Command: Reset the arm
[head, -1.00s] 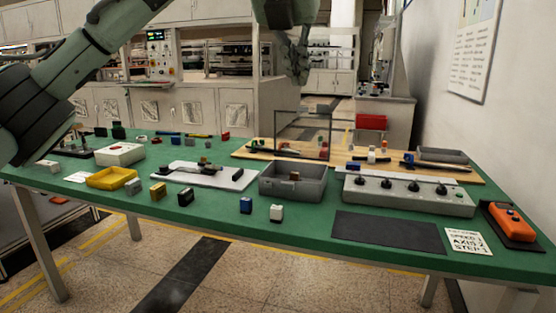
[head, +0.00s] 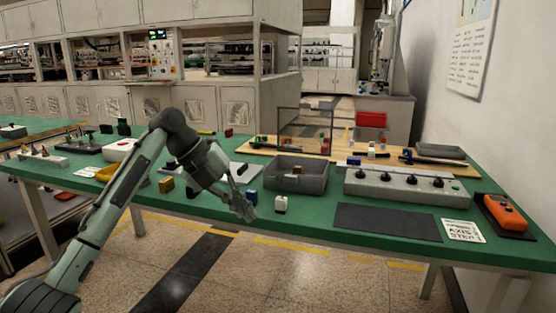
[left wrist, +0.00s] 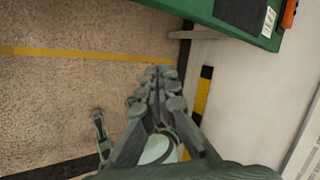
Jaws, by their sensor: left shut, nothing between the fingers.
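My left arm comes in from the lower left of the head view and bends over the front edge of the green table (head: 310,222). My left gripper (head: 246,208) points downward at the table's front edge, left of a small white-topped block (head: 281,204). It is shut and empty. In the left wrist view the fingers (left wrist: 160,78) are together above the floor, with nothing between them. My right gripper is not in either view.
A grey bin (head: 297,178), a grey control box with black knobs (head: 400,190), a dark mat (head: 388,220) and an orange handheld device (head: 505,212) stand on the table. A small blue block (head: 252,196) is close to the gripper. Open floor (left wrist: 80,95) lies in front.

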